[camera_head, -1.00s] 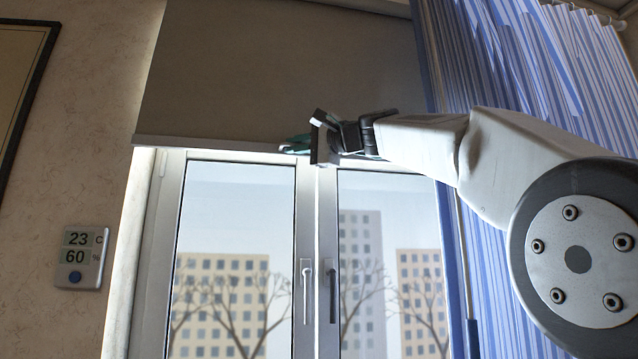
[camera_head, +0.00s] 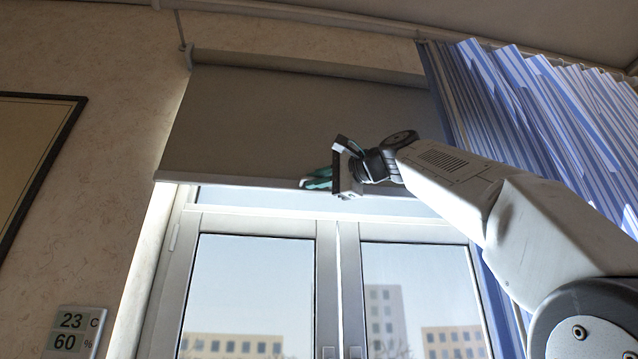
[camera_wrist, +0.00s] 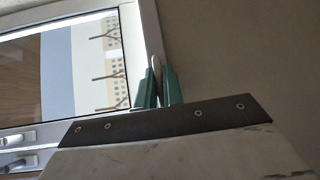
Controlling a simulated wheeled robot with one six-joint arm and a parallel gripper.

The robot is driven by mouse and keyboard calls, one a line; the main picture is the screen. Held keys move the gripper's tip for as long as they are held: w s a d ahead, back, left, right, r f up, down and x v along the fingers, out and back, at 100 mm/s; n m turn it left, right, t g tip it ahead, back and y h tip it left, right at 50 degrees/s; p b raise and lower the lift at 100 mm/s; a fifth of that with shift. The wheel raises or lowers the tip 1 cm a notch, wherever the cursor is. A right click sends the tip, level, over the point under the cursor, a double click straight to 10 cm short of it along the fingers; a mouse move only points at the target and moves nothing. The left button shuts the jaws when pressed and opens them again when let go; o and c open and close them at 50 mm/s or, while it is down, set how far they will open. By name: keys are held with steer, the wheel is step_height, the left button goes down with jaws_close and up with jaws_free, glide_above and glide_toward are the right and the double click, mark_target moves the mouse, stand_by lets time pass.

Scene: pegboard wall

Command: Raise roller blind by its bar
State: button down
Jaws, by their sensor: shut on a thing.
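The grey roller blind (camera_head: 290,120) hangs partly drawn over the top of the window. Its pale bottom bar (camera_head: 235,184) runs across just above the window sashes. My gripper (camera_head: 318,180) is at the bar, near the middle of its width, reaching in from the right. In the wrist view, the two green fingertips (camera_wrist: 158,90) stand on either side of the bar's edge (camera_wrist: 156,66), shut on it. The wrist view is turned, with the window on the left and the blind's plain surface (camera_wrist: 235,50) on the right.
A blue striped curtain (camera_head: 540,110) hangs to the right, partly behind my arm. The double window (camera_head: 250,290) is below the bar. A wall thermometer (camera_head: 78,335) and a framed picture (camera_head: 35,140) are on the left wall. The blind's roller housing (camera_head: 300,66) is above.

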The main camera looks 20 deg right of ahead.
steer(key=c, duration=1.5)
jaws_free()
steer(key=shift+a, duration=0.2)
steer(key=shift+d, duration=0.1)
steer(key=v, duration=0.7)
steer(key=shift+s+d+f, duration=0.1)
steer(key=shift+s+d, duration=0.15)
steer(key=shift+s, duration=0.05)
